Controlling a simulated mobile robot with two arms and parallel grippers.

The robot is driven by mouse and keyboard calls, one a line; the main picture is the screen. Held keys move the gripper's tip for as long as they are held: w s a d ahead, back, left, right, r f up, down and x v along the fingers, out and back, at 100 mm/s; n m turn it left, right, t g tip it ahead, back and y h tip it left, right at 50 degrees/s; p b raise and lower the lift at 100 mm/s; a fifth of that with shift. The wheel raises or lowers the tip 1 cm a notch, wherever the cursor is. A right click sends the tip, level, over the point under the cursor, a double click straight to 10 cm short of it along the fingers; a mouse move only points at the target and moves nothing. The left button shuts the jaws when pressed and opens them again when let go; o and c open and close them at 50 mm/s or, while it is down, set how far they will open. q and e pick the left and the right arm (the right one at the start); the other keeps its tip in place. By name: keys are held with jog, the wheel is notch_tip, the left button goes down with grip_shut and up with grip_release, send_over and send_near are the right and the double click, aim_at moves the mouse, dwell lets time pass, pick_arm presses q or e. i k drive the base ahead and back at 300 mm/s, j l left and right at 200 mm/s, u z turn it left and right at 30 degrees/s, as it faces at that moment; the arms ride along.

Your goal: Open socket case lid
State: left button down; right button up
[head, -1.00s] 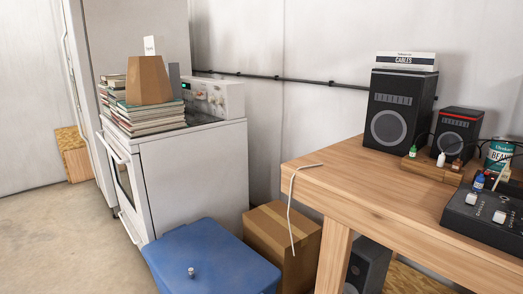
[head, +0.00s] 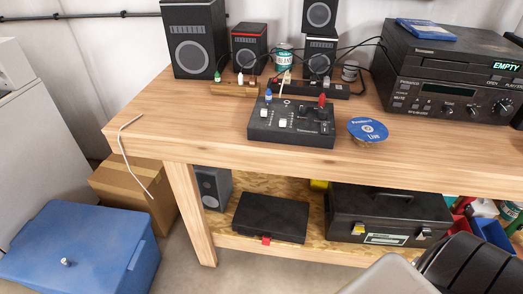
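A flat black case with a red latch on its front (head: 270,216) lies closed on the lower shelf of the wooden workbench, left of the middle. It looks like the socket case. A larger black toolbox (head: 388,212) with a handle on its lid and light latches stands to its right on the same shelf. Neither of my grippers shows in the head view.
The wooden workbench (head: 205,135) holds speakers, a small mixer (head: 291,124) and stacked audio units (head: 450,85). A bench leg (head: 190,212) stands left of the case. A blue bin (head: 85,250) and cardboard box (head: 135,190) are at left. A black padded seat (head: 470,262) fills the lower right.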

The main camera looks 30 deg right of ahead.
aim_at(268, 216)
jog(key=z, duration=1)
